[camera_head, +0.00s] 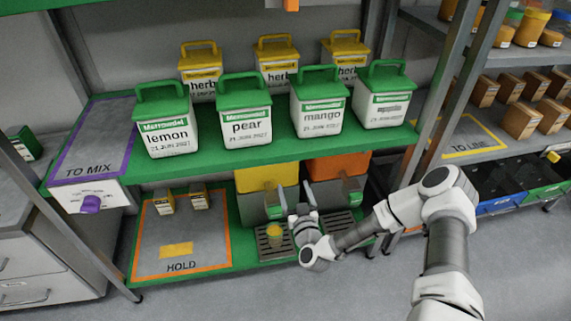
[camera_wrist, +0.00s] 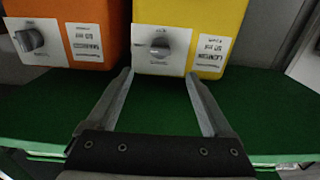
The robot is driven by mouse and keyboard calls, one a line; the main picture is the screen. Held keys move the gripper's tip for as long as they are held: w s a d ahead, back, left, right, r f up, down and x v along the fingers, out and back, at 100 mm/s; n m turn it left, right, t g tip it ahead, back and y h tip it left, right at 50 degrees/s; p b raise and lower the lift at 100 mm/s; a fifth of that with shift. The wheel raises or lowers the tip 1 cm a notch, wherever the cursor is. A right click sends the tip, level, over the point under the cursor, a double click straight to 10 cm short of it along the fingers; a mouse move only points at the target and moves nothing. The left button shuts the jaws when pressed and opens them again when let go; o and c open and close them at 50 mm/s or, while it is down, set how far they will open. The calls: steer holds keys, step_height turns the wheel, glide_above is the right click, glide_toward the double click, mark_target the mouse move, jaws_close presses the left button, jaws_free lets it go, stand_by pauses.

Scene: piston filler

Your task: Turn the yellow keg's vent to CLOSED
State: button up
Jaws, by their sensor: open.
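The yellow keg (camera_head: 262,178) sits under the green shelf in the head view, left of the orange keg (camera_head: 338,166). In the wrist view, the yellow keg (camera_wrist: 218,20) is at the upper right. Its white plate bears a round grey vent knob (camera_wrist: 160,47) whose ridge lies roughly across the picture. I cannot read the CLOSED mark. My gripper (camera_wrist: 157,75) is open and empty, with its fingertips below the knob in the picture, one toward each side, apart from it. In the head view my gripper (camera_head: 302,211) is in front of the kegs.
The orange keg (camera_wrist: 88,25) with its own knob (camera_wrist: 30,40) is close on the left in the wrist view. The green shelf (camera_head: 225,157) with several tubs is above. A small yellow-orange cup (camera_head: 274,233) stands on the drip grate below the kegs.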

steer(key=shift+b+x, duration=1.8)
steer(key=shift+x, duration=4.65)
jaws_close()
